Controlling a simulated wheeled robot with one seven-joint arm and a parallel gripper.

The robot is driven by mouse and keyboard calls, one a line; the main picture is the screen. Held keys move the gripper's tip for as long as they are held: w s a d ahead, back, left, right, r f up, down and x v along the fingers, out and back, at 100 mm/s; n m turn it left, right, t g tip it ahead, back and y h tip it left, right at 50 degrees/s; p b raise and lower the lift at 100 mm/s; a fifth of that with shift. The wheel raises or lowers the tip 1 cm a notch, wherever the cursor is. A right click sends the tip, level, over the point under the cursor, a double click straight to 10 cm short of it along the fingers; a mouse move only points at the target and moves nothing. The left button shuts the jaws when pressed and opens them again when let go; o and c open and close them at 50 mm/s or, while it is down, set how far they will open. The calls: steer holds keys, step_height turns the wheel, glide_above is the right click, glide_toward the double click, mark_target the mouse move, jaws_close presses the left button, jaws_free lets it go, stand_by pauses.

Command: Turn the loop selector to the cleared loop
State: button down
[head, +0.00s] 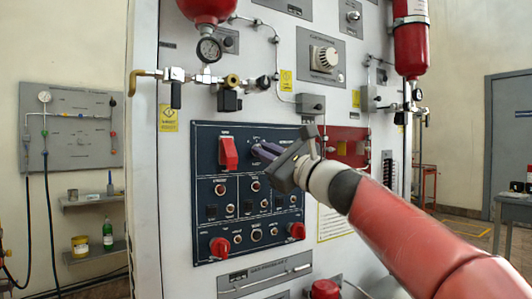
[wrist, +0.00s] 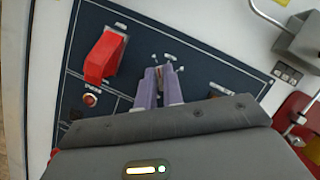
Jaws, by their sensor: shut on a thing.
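The loop selector sits at the top of a dark blue control panel (head: 211,262) and is mostly hidden by my fingers. My gripper (head: 260,152) is at that spot, its purple fingers shut on the selector knob. In the wrist view the fingertips (wrist: 160,74) meet the panel over the knob, and only a sliver shows between them. Small white marks surround the knob, too small to read. I cannot tell which mark the knob points to. A red switch cover (head: 228,153) is just left of my gripper; it also shows in the wrist view (wrist: 104,58).
Red knobs (head: 220,247) and several small buttons fill the lower panel. A grey fitting (wrist: 300,42) stands out right of the panel.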

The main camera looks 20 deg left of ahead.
steer(key=shift+n+g, duration=0.6)
steer(key=shift+n, duration=0.5)
steer(key=c, duration=1.5)
jaws_free()
steer(key=b+v, duration=0.2)
steer(key=v, duration=0.5)
steer(key=shift+s+d+f, duration=0.1)
steer(key=shift+s+d, duration=0.05)
steer(key=shift+d, duration=0.2)
steer(key=shift+f+n, duration=0.1)
steer(key=shift+n, duration=0.2)
